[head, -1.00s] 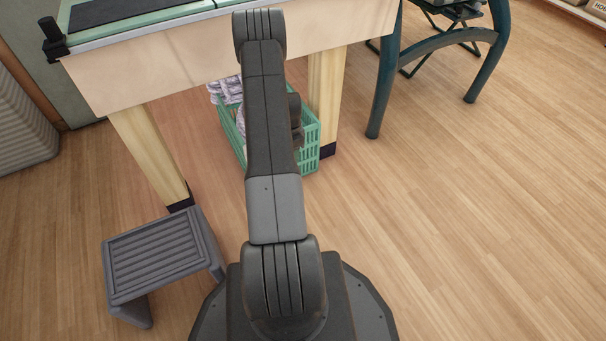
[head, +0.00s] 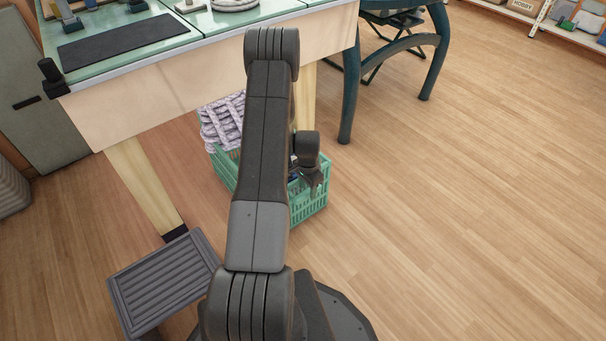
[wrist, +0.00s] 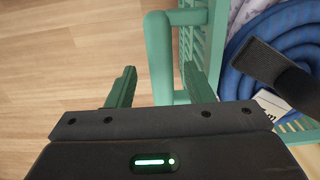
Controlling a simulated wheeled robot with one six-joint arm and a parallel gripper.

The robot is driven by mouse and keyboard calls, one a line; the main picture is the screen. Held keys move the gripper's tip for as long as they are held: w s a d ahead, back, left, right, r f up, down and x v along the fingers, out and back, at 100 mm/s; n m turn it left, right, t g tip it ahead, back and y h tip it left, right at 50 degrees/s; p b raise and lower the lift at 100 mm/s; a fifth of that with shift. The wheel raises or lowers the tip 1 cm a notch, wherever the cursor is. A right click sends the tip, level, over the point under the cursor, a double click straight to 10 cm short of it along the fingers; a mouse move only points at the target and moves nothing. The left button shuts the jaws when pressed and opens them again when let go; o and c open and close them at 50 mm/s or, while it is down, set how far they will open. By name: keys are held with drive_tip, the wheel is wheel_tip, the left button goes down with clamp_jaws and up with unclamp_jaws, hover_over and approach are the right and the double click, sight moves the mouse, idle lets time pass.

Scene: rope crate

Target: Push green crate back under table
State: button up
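The green crate (head: 308,208) is a slotted plastic basket on the floor at the table's right leg. Its near end sticks out past the table's front edge, and its back part is under the table. My gripper (wrist: 160,87) is open at the crate's near end. In the wrist view the crate's green handle bar (wrist: 158,50) lies between the two green fingers, with visible gaps on both sides. In the head view my arm covers the crate's middle.
The table (head: 200,88) stands above the crate, with pale wooden legs (head: 146,188). A grey step stool (head: 165,275) is at the lower left. A dark green curved-leg stand (head: 349,95) is right of the table. The wooden floor at the right is clear.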

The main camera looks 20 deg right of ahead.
wheel_tip(320, 180, up, 6)
drive_tip(key=shift+r+p, duration=0.15)
drive_tip(key=shift+p, duration=0.55)
drive_tip(key=shift+w, duration=0.1)
wheel_tip(320, 180, down, 8)
drive_tip(key=b, duration=0.2)
drive_tip(key=shift+f+b, duration=0.25)
drive_tip(key=shift+b, duration=0.05)
drive_tip(key=shift+r, duration=0.15)
